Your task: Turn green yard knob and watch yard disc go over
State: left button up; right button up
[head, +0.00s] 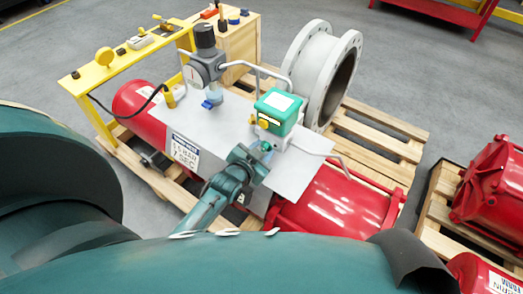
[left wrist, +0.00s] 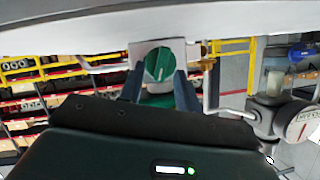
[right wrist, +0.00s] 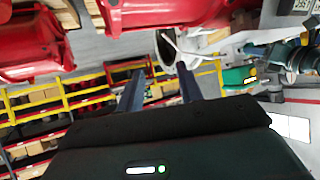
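The green box (head: 278,112) with a white top stands on a grey plate over the red actuator. A yellow round part (head: 264,122) shows on its side. In the left wrist view, a round green knob (left wrist: 158,65) with a pale slot line sits on a whitish plate. My left gripper (head: 262,150) is close to the box's near side. Its fingers are apart, with the knob in the gap between the tips; I cannot tell if they touch it. My right gripper (right wrist: 163,75) is open and empty; the head view does not show it. I cannot make out which part is the yard disc.
A grey gauge regulator (head: 205,65) with a black cap and thin pipes stand left of the box. A yellow bracket (head: 125,62) is further left. A large grey flanged pipe (head: 322,70) rests behind on a wooden pallet (head: 375,135). More red actuators (head: 492,185) lie at right.

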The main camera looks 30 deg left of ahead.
pick_arm(q)
grip_shut()
jog(key=shift+a+r+n+p, duration=0.1)
jog(key=shift+r+n+p, duration=0.2)
jog(key=shift+p, duration=0.45)
jog(key=shift+a+n+h+p, duration=0.1)
jog(key=shift+n+h+p, duration=0.2)
jog(key=shift+h+p, duration=0.15)
jog(key=shift+a+f+n+g+h, duration=0.15)
jog(key=shift+n+h, duration=0.1)
jog(key=shift+n, duration=0.15)
jog(key=shift+d+f+n+g+h, duration=0.1)
jog(key=shift+n+g+h, duration=0.1)
jog(key=shift+n, duration=0.2)
grip_release()
jog(key=shift+a, duration=0.1)
jog(key=p+v, duration=0.1)
jog(key=v, duration=1.2)
jog(key=shift+s, duration=0.15)
